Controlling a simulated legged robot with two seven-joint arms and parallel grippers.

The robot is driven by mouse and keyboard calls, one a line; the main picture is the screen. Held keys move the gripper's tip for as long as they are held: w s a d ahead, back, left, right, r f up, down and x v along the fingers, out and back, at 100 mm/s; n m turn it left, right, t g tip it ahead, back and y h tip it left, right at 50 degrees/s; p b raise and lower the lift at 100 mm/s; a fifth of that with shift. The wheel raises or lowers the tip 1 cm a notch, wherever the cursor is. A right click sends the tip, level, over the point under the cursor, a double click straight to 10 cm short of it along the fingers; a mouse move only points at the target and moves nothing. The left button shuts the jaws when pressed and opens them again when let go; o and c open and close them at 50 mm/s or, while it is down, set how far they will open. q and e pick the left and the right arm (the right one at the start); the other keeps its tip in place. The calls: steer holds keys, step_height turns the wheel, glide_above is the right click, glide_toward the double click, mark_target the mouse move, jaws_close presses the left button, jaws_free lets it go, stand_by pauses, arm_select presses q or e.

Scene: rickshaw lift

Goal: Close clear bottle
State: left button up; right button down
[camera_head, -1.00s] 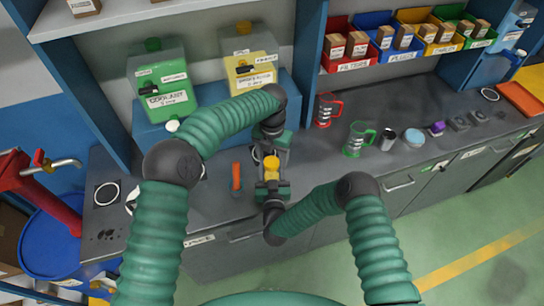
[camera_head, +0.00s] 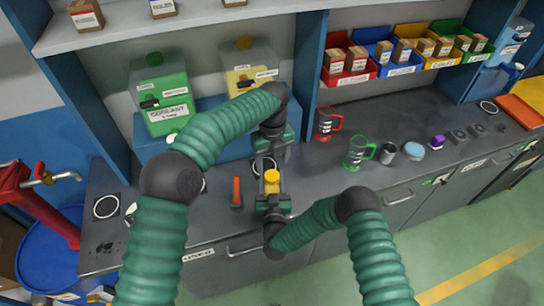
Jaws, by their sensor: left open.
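A small container with a yellow cap (camera_head: 271,176) is near the counter's front edge in the head view; its body is mostly hidden, so I cannot tell whether it is clear. My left gripper (camera_head: 272,152) is open above and behind the yellow cap, with a small gap between them. My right gripper (camera_head: 272,198) is on the near side, right at the container. Its fingers are too hidden to tell how tightly they are set.
Coloured bins (camera_head: 350,78) line the back.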

arm_select(q)
steer(key=n, duration=0.6)
steer(key=shift+r+n, duration=0.25)
steer(key=shift+n, duration=0.05)
steer(key=n, duration=0.3)
steer(key=shift+r+n, duration=0.15)
steer(key=shift+n, duration=0.15)
steer(key=n, duration=0.6)
steer(key=shift+r, duration=0.25)
steer(key=n, duration=0.3)
steer(key=shift+r+n, duration=0.1)
steer(key=shift+n, duration=0.2)
steer(key=n, duration=0.6)
steer(key=shift+r, duration=0.25)
steer(key=n, duration=0.5)
steer(key=shift+r+n, duration=0.25)
steer(key=shift+n, duration=0.15)
steer(key=n, duration=0.3)
steer(key=shift+r+n, duration=0.15)
steer(key=shift+n, duration=0.15)
